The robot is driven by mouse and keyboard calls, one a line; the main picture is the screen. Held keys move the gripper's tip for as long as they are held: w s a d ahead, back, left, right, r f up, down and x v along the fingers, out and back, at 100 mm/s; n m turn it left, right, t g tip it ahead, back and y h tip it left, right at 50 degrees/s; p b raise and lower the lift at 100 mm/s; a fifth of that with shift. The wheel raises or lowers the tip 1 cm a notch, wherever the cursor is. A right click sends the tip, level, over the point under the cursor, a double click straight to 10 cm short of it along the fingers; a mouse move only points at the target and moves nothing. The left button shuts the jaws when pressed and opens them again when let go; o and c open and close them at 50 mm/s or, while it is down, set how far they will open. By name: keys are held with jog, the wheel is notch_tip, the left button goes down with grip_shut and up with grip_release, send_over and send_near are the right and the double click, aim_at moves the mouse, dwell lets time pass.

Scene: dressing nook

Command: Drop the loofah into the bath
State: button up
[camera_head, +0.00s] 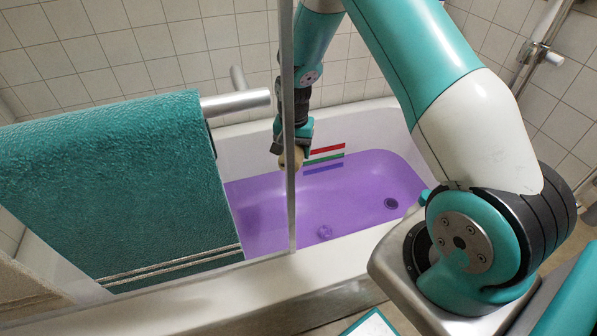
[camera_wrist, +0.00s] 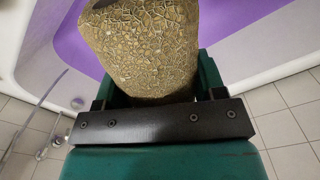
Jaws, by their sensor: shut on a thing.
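The loofah (camera_wrist: 145,50) is a tan, rough-textured cylinder that fills the upper middle of the wrist view. My gripper (camera_wrist: 155,90) is shut on it. In the head view my gripper (camera_head: 291,150) hangs over the bath, and a small part of the loofah (camera_head: 298,158) shows at its tip, partly hidden by a thin upright bar.
A teal towel (camera_head: 110,180) hangs on a rail (camera_head: 236,103) at the left, covering part of the bath. A thin metal upright (camera_head: 290,200) crosses the view in front of my gripper.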

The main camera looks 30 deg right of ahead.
jog(key=w+d+f+m+b, duration=0.2)
jog(key=w+f+m+b, duration=0.1)
jog(key=f, duration=0.4)
jog(key=w+d+f+m+b, duration=0.2)
jog(key=d+f+m+b, duration=0.1)
jog(key=f+b, duration=0.3)
jog(key=w+d+f+m+b, duration=0.2)
jog(key=w+f+m+b, duration=0.1)
jog(key=f, duration=0.4)
jog(key=shift+w+d+f+m+b, duration=0.2)
jog(key=shift+w+f+m+b, duration=0.15)
jog(key=shift+m+b, duration=0.6)
jog(key=o, duration=1)
jog(key=shift+c, duration=0.2)
notch_tip(320, 180, up, 18)
jog(key=p, duration=0.3)
jog(key=shift+f, duration=0.25)
jog(key=shift+s, duration=0.1)
